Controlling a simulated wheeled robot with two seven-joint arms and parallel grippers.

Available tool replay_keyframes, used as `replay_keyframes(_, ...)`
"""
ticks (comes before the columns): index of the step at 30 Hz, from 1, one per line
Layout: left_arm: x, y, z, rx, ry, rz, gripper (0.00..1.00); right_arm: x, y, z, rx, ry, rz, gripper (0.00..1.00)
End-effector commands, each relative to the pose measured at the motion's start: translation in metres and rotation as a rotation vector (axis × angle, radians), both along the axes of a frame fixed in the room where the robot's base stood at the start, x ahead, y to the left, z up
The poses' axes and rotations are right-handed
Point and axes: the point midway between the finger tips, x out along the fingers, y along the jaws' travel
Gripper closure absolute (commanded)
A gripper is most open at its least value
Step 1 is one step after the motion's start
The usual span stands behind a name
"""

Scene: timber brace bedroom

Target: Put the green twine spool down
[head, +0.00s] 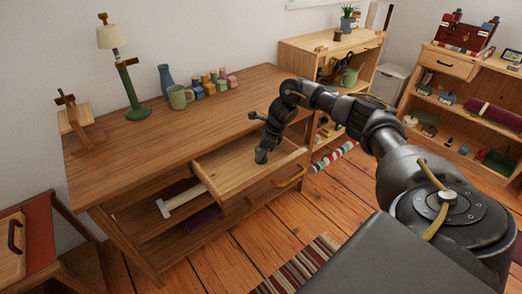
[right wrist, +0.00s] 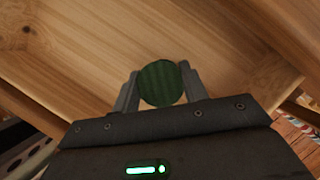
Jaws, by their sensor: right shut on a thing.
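The green twine spool (head: 261,155) is small and dark green. In the right wrist view the spool (right wrist: 161,83) shows as a round ridged disc between the two fingers. My right gripper (head: 264,149) is shut on it, pointing down over the open wooden drawer (head: 226,172). In the right wrist view the drawer's bare floor (right wrist: 215,40) lies beyond the spool. I cannot tell whether the spool touches the drawer floor. My left gripper is not in view.
The wooden desk (head: 150,135) holds a lamp (head: 130,85), a green mug (head: 180,97), a blue vase (head: 166,80) and several coloured blocks (head: 214,82). Shelves (head: 468,110) stand at the right. A striped rug (head: 305,262) lies on the floor. The drawer looks otherwise empty.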

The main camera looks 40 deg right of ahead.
Motion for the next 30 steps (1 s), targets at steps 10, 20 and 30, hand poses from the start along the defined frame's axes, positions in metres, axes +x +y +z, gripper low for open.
replay_keyframes(10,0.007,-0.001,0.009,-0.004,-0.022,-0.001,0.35,0.000,0.000,0.000,0.000,0.000,0.000,0.35)
replay_keyframes(20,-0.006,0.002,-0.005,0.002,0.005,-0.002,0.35,-0.003,-0.004,0.015,-0.001,-0.002,0.000,0.35)
replay_keyframes(30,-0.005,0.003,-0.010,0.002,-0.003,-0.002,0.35,-0.022,-0.023,0.082,-0.001,-0.004,0.000,0.35)
